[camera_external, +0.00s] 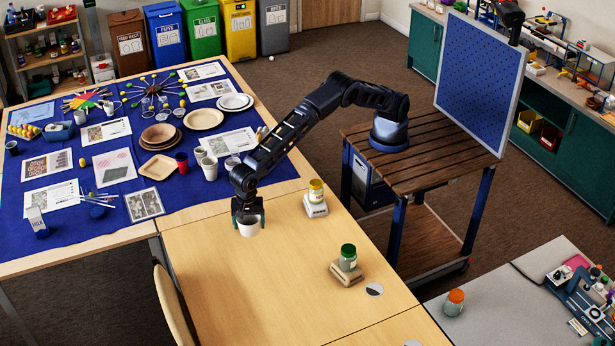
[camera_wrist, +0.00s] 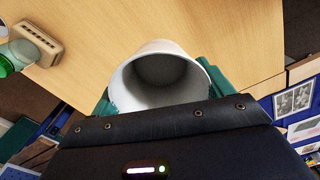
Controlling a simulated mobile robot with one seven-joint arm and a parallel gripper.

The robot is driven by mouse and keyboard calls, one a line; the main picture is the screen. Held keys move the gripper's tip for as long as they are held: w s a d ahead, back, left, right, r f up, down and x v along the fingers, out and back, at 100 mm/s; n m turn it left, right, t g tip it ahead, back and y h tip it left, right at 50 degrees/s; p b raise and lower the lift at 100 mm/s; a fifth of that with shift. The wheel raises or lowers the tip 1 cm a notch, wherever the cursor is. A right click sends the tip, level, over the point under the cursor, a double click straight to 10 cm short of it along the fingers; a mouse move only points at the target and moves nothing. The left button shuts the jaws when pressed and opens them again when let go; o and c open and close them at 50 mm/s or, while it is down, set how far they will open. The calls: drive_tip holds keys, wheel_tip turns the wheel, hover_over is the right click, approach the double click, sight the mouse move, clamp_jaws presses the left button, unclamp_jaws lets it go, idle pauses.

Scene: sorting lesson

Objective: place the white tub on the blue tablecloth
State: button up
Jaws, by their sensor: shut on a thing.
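The white tub (camera_external: 249,227) is held in my gripper (camera_external: 248,214), over the bare wooden table near its left part in the external view. In the wrist view the white tub (camera_wrist: 158,76) is open and looks empty, with the green fingers of my gripper (camera_wrist: 160,88) on both sides of it. I cannot tell whether the tub touches the table top. The blue tablecloth (camera_external: 190,190) covers most of the table behind and to the left of my gripper. A corner of it also shows at the right of the wrist view (camera_wrist: 283,120).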

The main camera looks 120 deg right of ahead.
drive_tip(key=w+d+m, duration=0.2)
drive_tip(key=d, duration=2)
drive_tip(key=w+d+m, duration=0.3)
drive_tip(key=d, duration=1.9)
drive_tip(key=shift+w+d, duration=0.15)
drive_tip(key=shift+d, duration=0.05)
drive_tip(key=shift+m, duration=0.9)
drive_tip(key=s+d, duration=0.1)
drive_tip(key=d, duration=0.3)
drive_tip(key=s+d, duration=0.1)
drive_tip(key=d, duration=0.4)
drive_tip(key=s+d, duration=0.1)
drive_tip(key=d, duration=0.4)
drive_tip(key=shift+d+r, duration=0.1)
drive_tip(key=m, duration=0.7)
hover_over(240, 121)
wheel_tip(240, 121, down, 20)
drive_tip(key=shift+s+r, duration=0.1)
